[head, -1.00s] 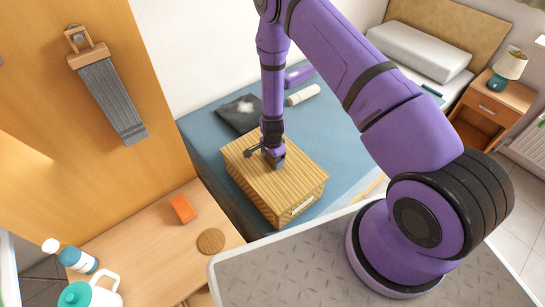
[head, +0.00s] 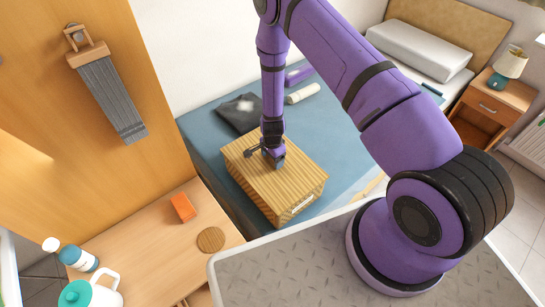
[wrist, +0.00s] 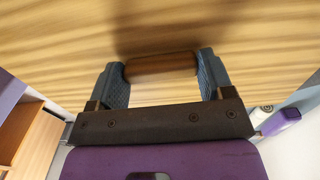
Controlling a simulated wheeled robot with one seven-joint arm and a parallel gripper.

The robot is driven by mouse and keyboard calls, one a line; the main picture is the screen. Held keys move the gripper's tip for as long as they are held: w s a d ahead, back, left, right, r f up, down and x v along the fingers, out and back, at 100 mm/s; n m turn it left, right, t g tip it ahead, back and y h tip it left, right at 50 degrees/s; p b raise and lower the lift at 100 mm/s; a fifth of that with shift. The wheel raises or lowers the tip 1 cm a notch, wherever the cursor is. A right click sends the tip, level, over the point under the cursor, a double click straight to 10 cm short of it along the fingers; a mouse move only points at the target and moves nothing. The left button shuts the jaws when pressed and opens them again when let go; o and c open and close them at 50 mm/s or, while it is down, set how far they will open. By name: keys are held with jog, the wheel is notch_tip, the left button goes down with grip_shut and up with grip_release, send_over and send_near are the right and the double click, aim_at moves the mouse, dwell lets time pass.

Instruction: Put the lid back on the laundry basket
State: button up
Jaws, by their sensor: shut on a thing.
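My gripper (head: 275,160) is over the middle of the lid, pointing down. In the wrist view my gripper (wrist: 161,78) is shut on the lid's brown handle (wrist: 160,64), with a finger at each end. The lid's surface (wrist: 230,30) fills the upper wrist view.
A dark folded cloth (head: 239,113), a white roll (head: 303,93) and a purple item (head: 298,75) lie behind the basket. A wooden table (head: 150,240) at the left holds an orange block (head: 182,208), a round coaster (head: 211,240), a bottle (head: 78,258) and a teal-lidded jug (head: 88,294).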

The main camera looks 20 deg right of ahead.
jog(key=shift+f, duration=0.1)
dwell(0.3)
jog(key=o, duration=1)
